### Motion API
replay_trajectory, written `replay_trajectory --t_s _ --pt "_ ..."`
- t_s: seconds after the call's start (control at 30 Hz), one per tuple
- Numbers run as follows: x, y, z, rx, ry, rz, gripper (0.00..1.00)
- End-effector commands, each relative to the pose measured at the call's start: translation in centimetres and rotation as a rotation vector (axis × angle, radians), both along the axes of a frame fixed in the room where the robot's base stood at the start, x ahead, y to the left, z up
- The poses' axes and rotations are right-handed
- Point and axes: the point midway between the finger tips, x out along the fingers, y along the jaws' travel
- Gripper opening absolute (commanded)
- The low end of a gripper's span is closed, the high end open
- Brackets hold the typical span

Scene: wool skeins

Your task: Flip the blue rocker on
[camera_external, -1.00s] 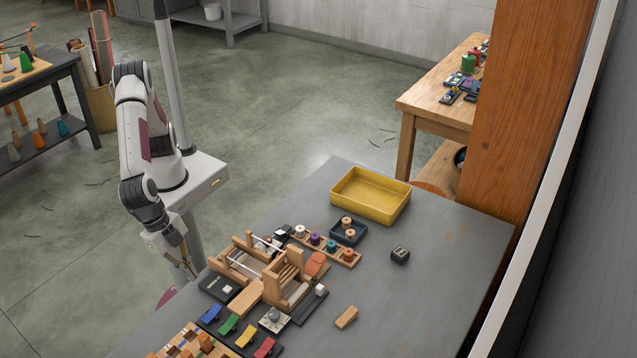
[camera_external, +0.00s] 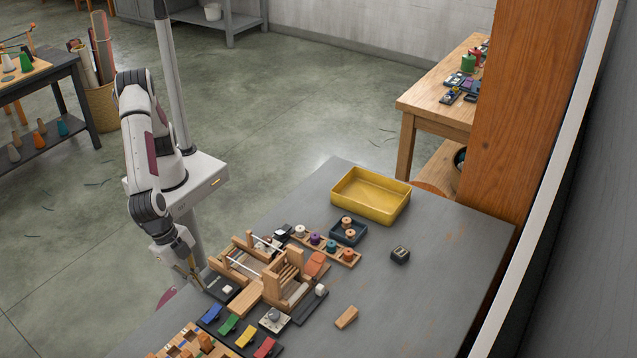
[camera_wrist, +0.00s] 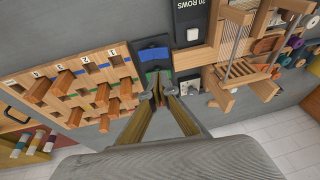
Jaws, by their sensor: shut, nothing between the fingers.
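The blue rocker (camera_external: 211,313) is at the far left end of a dark panel at the table's near left edge. In the wrist view the blue rocker (camera_wrist: 153,54) shows beyond my fingertips, with a gap in the picture. The green rocker (camera_external: 229,324) is beside it and shows closer to the fingertips in the wrist view (camera_wrist: 153,74). My gripper (camera_external: 199,283) is over the table's left edge, above and behind the blue rocker in the external view. In the wrist view my gripper (camera_wrist: 158,92) is shut and empty. The other rockers are hidden there.
A yellow rocker (camera_external: 246,336) and a red rocker (camera_external: 265,347) share the panel. A dark counter box (camera_external: 223,288) and a wooden loom (camera_external: 270,270) stand close by. A wooden peg board (camera_wrist: 80,90) lies left in the wrist view. The table's right side is mostly clear.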

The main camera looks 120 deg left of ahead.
Motion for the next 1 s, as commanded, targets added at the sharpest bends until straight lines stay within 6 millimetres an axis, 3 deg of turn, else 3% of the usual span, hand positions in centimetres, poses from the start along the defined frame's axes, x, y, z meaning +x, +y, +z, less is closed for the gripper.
replay_trajectory --t_s 0.6,1.0 --pt "1.6 1.4 -7.8 0.002 0.002 -0.001 0.0" --pt "1.6 1.9 -9.2 0.0 0.0 -0.001 0.0"
